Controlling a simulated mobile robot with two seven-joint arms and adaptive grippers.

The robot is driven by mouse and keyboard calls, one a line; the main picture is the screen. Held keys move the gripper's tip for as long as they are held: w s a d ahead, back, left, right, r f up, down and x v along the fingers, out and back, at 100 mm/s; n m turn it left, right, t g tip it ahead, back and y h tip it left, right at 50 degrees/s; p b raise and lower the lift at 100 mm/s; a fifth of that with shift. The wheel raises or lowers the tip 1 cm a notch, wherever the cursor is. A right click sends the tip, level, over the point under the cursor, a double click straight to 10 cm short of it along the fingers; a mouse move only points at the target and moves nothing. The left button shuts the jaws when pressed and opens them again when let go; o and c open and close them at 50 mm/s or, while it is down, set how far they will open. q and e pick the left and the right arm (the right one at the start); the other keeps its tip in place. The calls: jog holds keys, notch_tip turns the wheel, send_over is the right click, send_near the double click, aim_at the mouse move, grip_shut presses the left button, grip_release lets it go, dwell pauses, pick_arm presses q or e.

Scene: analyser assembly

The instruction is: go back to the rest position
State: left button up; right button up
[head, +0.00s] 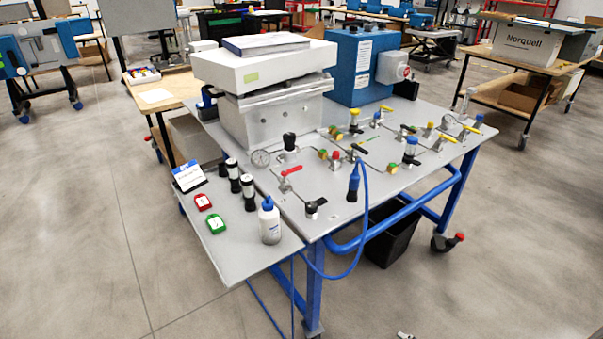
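The grey analyser bench (330,205) stands in front of me on blue legs, with fittings, valves and tubing on its top. My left gripper is not in view. A small grey and black piece (405,335) shows at the bottom edge, right of the middle. It may be the tip of my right gripper, but too little shows to tell whether it is open or shut. No arm of mine reaches over the bench.
A side shelf (228,250) holds a white bottle (269,221), black cylinders, and red and green pieces. A blue hose (363,225) hangs off the front edge. A black bin (392,238) stands under the bench. The floor (500,290) at the front right is clear.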

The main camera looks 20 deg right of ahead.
jog(key=a+f+m+t+y+p, duration=0.2)
jog(key=a+f+t+y+p, duration=0.1)
jog(key=a, duration=0.7)
jog(key=shift+w+a+f+m+y, duration=0.15)
jog(key=shift+w+f+m+y, duration=0.2)
jog(key=shift+y, duration=0.45)
jog(key=shift+s+r, duration=0.1)
dwell(0.4)
